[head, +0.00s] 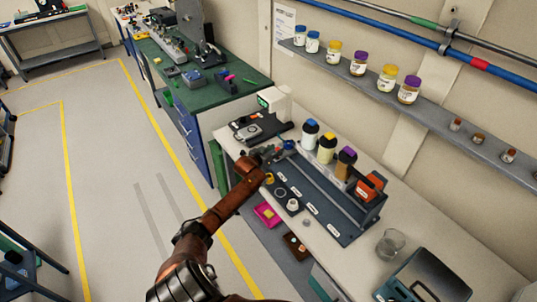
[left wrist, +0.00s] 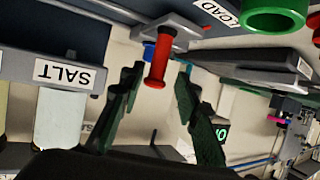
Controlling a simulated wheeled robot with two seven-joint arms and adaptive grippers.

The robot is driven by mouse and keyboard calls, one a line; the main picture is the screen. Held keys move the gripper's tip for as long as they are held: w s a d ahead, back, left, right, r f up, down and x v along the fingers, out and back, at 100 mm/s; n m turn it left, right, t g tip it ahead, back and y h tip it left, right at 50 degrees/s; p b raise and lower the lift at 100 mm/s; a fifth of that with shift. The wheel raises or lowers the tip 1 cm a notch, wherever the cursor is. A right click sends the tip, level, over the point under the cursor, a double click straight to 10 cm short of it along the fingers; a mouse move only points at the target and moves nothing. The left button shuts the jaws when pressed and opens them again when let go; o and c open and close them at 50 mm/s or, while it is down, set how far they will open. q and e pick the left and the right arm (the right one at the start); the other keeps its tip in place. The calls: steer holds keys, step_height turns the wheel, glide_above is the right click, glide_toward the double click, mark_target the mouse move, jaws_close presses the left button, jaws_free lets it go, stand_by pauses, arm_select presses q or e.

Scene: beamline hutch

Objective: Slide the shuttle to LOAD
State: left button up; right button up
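A red upright handle (left wrist: 160,55), seen upside down in the left wrist view, hangs from a grey part near the LOAD label (left wrist: 222,12). I take it for the shuttle's handle; a blue piece shows behind it. In the head view a blue part (head: 289,144) shows at the far end of the dark station board (head: 345,236), by my gripper. My left gripper (left wrist: 160,108) is open, its two dark green-padded fingers on either side of the red handle's line, with no clear contact. It also shows in the head view (head: 268,154). My right gripper is not in view.
A rack of bottles stands along the board; one holder reads SALT (left wrist: 68,75). A green ring (left wrist: 275,18) is near the LOAD label. An orange box (head: 370,187), glass beaker (head: 390,244) and blue-grey device (head: 424,276) stand to the right. A jar shelf (head: 440,108) runs above.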

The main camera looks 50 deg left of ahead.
arm_select(q)
steer(key=v, duration=1)
steer(key=shift+s, duration=0.25)
